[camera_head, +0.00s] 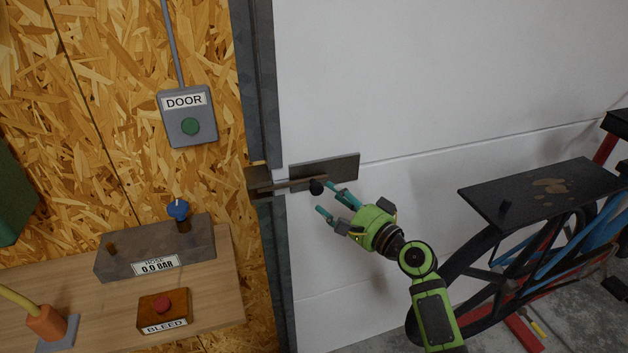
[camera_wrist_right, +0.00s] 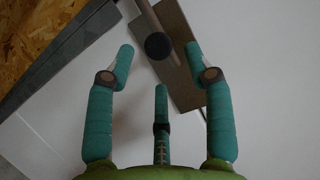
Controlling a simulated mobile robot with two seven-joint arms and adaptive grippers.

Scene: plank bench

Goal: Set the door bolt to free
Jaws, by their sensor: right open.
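The door bolt (camera_head: 300,184) is a thin bar with a dark round knob (camera_head: 316,187), lying across a dark metal plate (camera_head: 345,169) on the white door (camera_head: 430,80). Its left end reaches the dark keeper (camera_head: 257,180) on the frame. My right gripper (camera_head: 325,199) is open, with its teal fingers close to the knob. In the right wrist view the knob (camera_wrist_right: 158,46) shows ahead of the fingertips and between them, with the bar (camera_wrist_right: 148,17) running up behind it. I cannot tell whether any finger touches it. My left gripper is not in view.
A grey DOOR box (camera_head: 188,115) with a green button hangs on the chipboard wall. A wooden bench (camera_head: 215,270) at lower left carries a HOSE block (camera_head: 120,262) and a BLEED box (camera_head: 165,308). A black-topped stand (camera_head: 540,185) is at right.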

